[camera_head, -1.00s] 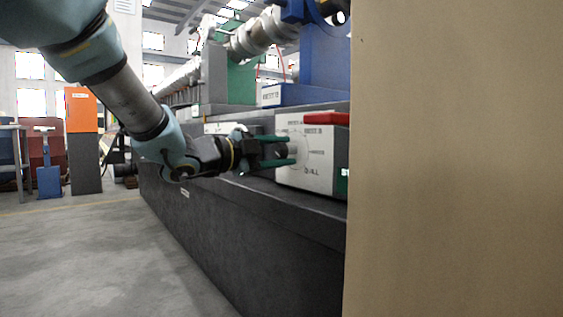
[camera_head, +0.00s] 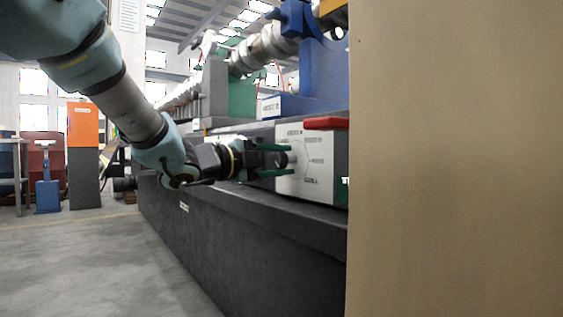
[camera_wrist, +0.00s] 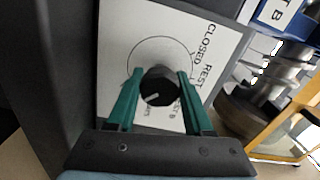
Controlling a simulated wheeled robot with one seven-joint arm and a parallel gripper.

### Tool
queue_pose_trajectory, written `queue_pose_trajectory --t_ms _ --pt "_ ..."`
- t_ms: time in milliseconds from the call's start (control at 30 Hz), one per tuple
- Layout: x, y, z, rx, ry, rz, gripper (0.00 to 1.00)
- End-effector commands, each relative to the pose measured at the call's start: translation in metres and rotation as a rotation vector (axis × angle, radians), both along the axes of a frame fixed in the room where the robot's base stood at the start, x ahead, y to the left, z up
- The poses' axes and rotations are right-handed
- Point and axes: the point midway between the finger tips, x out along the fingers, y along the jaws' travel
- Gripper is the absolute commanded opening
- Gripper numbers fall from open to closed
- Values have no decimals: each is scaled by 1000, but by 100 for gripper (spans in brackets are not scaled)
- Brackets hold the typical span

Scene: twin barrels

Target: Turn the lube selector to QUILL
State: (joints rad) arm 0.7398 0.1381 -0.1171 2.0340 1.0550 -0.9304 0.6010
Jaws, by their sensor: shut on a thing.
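The lube selector is a dark round knob (camera_wrist: 160,86) with a white pointer line, on a white panel (camera_wrist: 118,40) with a thin circle and printed labels. In the wrist view the pointer line slants toward the lower left of the picture; the small label near there is unreadable. My gripper (camera_wrist: 160,78) has its two green fingers on either side of the knob and is shut on it. In the head view my gripper (camera_head: 283,160) reaches the same panel (camera_head: 318,165) from the left. QUILL seems to be the label at the panel's bottom, blurred there.
The panel sits on the side of a long dark machine bed (camera_head: 240,240). A large tan board (camera_head: 455,160) fills the right of the head view. Open floor (camera_head: 90,265) lies left, with an orange-topped cabinet (camera_head: 86,125) behind.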

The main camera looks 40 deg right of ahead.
Motion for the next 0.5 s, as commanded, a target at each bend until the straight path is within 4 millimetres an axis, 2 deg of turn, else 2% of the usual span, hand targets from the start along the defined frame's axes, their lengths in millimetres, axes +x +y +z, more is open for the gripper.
queue_pose_trajectory --t_ms 33,267,500 --pt "0 0 -1 3 -1 -2 55" --pt "0 0 -1 1 0 0 81" --pt "0 0 0 1 1 0 82"
